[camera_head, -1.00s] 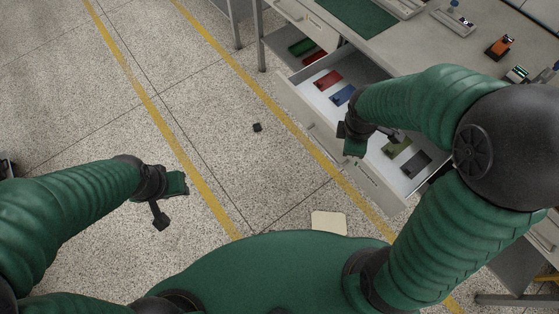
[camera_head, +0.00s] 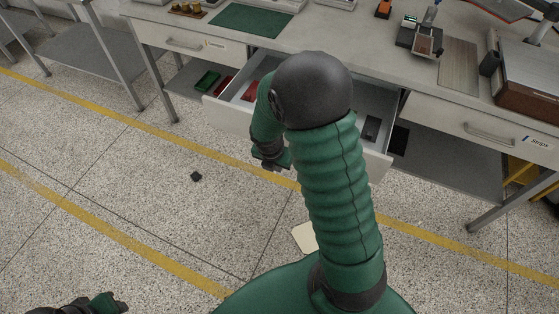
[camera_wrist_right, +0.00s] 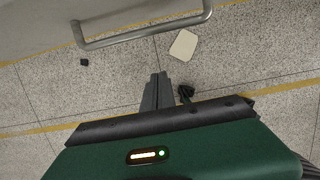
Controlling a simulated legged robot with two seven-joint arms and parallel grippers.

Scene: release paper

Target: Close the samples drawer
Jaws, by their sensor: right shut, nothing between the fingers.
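The open samples drawer (camera_head: 226,111) sticks out from the workbench, with a red item (camera_head: 250,90) and a dark item (camera_head: 372,128) inside. My right arm crosses in front and hides its middle. My right gripper (camera_head: 272,160) hangs in front of the drawer's front panel. In the right wrist view the gripper (camera_wrist_right: 158,80) is shut and empty, with its fingers pointing toward a metal bar handle (camera_wrist_right: 145,35) on the drawer front, apart from it. My left gripper (camera_head: 95,308) shows only partly at the bottom left edge; its jaws cannot be made out.
The workbench (camera_head: 340,40) carries a green mat (camera_head: 250,20) and several tools. A closed drawer labelled strips (camera_head: 490,135) is at right. A small black object (camera_head: 196,176) and a pale square (camera_head: 304,238) lie on the floor. A lower shelf (camera_head: 450,165) sits below.

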